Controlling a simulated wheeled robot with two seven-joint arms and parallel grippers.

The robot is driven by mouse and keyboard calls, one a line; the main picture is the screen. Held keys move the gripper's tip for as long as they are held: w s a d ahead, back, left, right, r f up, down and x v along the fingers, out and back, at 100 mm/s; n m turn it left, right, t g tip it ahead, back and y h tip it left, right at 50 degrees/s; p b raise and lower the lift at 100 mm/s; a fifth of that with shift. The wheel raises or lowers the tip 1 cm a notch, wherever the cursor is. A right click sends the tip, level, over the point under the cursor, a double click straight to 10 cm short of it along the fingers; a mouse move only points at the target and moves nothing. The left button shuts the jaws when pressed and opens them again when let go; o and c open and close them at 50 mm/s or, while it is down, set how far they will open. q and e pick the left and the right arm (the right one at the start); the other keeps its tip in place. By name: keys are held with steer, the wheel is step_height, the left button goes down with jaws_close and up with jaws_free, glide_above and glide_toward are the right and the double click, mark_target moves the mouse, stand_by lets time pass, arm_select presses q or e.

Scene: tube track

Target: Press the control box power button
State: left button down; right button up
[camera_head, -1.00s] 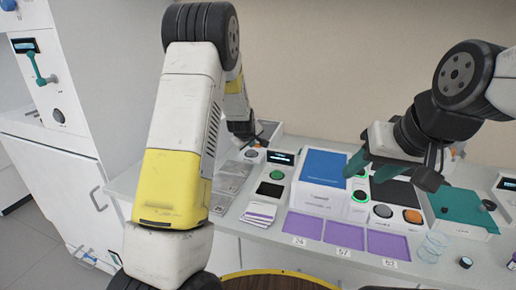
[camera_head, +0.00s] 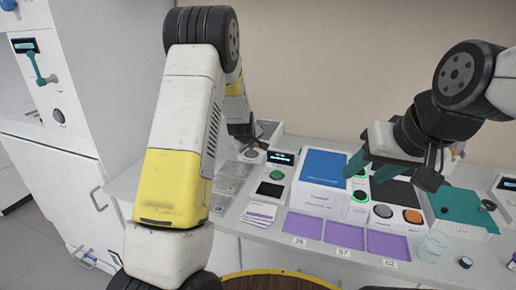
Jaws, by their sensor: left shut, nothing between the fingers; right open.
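A light-coloured unit with a small lit display (camera_head: 281,158) and a green round button (camera_head: 276,174) stands on the counter; it may be the control box, but its label is too small to read. My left gripper (camera_head: 250,139) is shut and empty, partly hidden behind my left arm. It is left of the display, just above a dark round button (camera_head: 251,154); I cannot tell whether it touches it.
A blue-topped box (camera_head: 324,167), purple trays (camera_head: 344,233), an orange button (camera_head: 412,216) and a teal-topped box (camera_head: 463,208) crowd the counter. A clear container (camera_head: 433,246) stands at the front right. A tall white cabinet (camera_head: 50,150) is at the left.

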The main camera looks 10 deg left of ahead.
mark_target(251, 153)
arm_select(q)
steer(key=shift+f, duration=0.5)
steer(key=shift+r, duration=0.2)
stand_by(0.3)
steer(key=shift+r, duration=0.85)
steer(key=shift+r, duration=0.1)
steer(key=shift+r, duration=2.9)
steer(key=s+r+m+g+h, duration=0.1)
steer(key=s+r+m+h, duration=0.1)
steer(key=s+r, duration=0.8)
steer(key=s+r+m+g, duration=0.1)
steer(key=s+m, duration=0.2)
steer(key=s, duration=1.3)
steer(key=s+d+r+m, duration=0.1)
steer(key=s+m, duration=0.3)
steer(key=s, duration=1.1)
steer(key=shift+s+d+r+m+g+h, duration=0.15)
steer(key=shift+s+r+m+g+h, duration=0.2)
steer(key=shift+r, duration=0.4)
